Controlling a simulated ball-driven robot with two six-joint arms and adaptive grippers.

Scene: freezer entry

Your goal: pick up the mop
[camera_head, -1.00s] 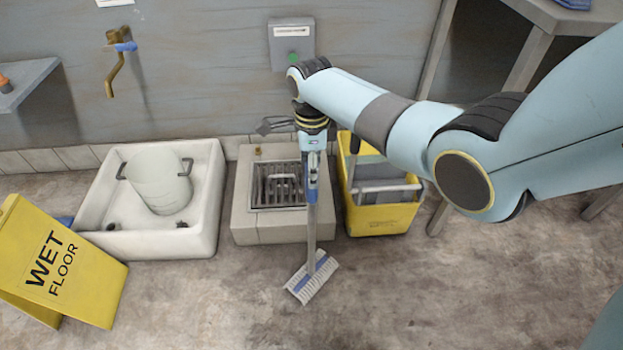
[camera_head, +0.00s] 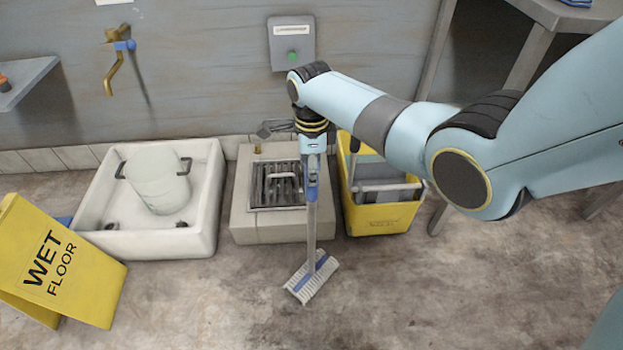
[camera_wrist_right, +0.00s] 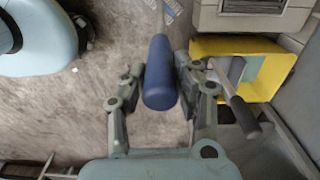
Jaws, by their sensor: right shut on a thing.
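The mop (camera_head: 311,227) stands nearly upright in the head view, its blue-and-white head (camera_head: 312,277) on the floor in front of the grated drain block. Its blue grip also shows in the right wrist view (camera_wrist_right: 160,85), between the two fingers. My right gripper (camera_wrist_right: 163,68) is shut on this blue grip near the top of the handle. In the head view my right gripper (camera_head: 312,150) points down above the mop, partly hidden by my own wrist. My left gripper is not in view.
A yellow bucket (camera_head: 384,219) with a dark-ended lever stands close right of the drain block (camera_head: 270,231). A white basin (camera_head: 150,246) holding a pail (camera_head: 158,184) is to the left. A yellow wet-floor sign (camera_head: 62,270) stands front left. The floor at front right is clear.

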